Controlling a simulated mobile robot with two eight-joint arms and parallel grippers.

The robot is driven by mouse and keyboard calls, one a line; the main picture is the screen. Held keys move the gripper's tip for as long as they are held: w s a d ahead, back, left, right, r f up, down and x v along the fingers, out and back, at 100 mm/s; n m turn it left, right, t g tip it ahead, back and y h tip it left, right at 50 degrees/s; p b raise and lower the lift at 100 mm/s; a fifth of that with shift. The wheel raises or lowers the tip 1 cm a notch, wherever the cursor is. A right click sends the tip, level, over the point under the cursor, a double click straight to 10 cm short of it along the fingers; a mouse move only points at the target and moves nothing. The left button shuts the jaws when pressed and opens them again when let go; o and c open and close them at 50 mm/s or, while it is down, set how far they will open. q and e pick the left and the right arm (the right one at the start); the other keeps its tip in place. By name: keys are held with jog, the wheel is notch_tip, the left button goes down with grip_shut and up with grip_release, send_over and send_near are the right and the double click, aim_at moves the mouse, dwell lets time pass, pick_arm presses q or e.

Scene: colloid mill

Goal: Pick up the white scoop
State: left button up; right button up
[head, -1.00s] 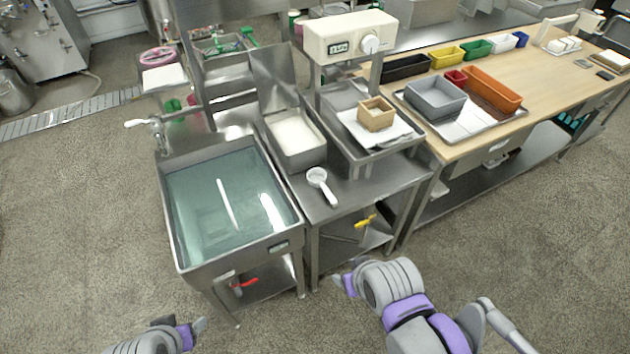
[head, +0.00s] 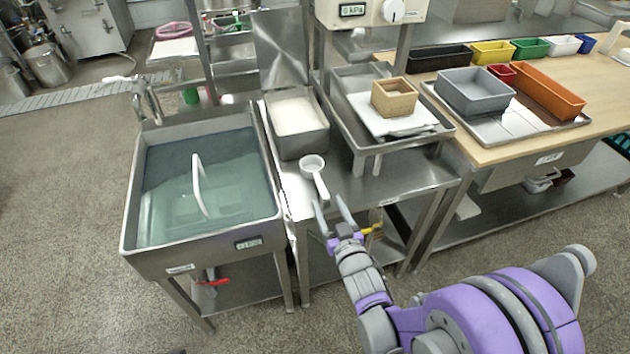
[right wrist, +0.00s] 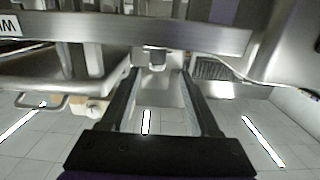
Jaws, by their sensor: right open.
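The white scoop (head: 313,170) lies on the steel table (head: 348,190) between the water basin and the press-like stand. Its round bowl is at the back and its handle points toward the front edge. My right gripper (head: 331,205) is open and empty, its two fingertips close to the handle's front end; I cannot tell whether they touch it. In the right wrist view the open fingers (right wrist: 163,100) frame a pale shape I cannot identify with certainty. My left gripper is not in view.
A water-filled basin (head: 128,235) stands left of the scoop. A steel container of white material (head: 297,118) sits behind it. A tray with a wooden box (head: 394,97) is at the back right. A yellow-handled valve (head: 373,229) is below the table.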

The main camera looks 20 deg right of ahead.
aim_at(321, 185)
jog(key=w, duration=0.4)
jog(key=shift+a, duration=0.15)
jog(key=w, duration=0.6)
jog(key=shift+d+f+b, duration=0.2)
jog(key=shift+f+b, duration=0.05)
jog(key=shift+b, duration=0.15)
jog(key=shift+s, duration=0.1)
grip_shut()
